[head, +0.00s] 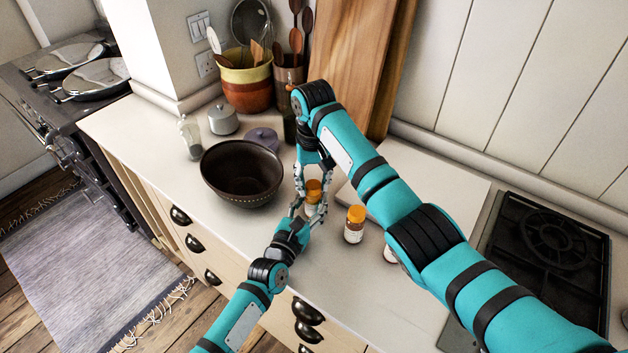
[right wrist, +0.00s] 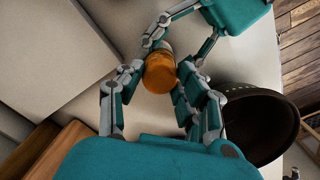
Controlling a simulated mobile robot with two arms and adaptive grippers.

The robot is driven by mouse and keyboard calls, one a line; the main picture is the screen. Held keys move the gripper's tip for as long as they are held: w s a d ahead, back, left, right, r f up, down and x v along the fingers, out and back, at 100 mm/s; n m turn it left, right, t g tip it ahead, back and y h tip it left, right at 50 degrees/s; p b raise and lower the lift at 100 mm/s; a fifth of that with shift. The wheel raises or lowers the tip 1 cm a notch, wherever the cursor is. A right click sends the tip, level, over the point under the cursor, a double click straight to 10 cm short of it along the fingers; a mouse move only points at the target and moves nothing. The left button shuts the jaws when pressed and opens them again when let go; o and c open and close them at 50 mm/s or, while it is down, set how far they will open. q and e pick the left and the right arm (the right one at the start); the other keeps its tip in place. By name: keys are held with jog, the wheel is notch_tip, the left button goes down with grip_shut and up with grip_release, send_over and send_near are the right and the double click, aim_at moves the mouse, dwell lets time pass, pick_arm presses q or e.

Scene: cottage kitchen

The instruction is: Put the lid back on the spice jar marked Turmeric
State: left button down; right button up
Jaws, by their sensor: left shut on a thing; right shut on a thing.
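A small spice jar (head: 312,208) with a pale body stands on the counter under an orange lid (head: 314,189). My left gripper (head: 309,212) is shut on the jar low down, coming from the front. My right gripper (head: 314,179) is shut on the orange lid from above. In the right wrist view the lid (right wrist: 160,73) sits between my right fingers, with my left gripper (right wrist: 180,38) just beyond it. The lid appears at the jar's top; fingers hide whether it is fully seated. The held jar's label cannot be read.
Another orange-lidded jar (head: 354,225) stands just right, and a pale jar (head: 390,254) is partly behind my right arm. A dark bowl (head: 242,174) is close on the left. Behind are a utensil pot (head: 247,88) and cutting boards (head: 352,60). The front counter is clear.

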jog(key=m, duration=0.6)
jog(key=shift+a, duration=0.2)
jog(key=m, duration=0.9)
jog(key=shift+w, duration=0.1)
jog(key=o, duration=0.7)
jog(key=shift+c, duration=0.2)
jog(key=shift+d+r, duration=0.1)
jog(key=shift+r, duration=2.1)
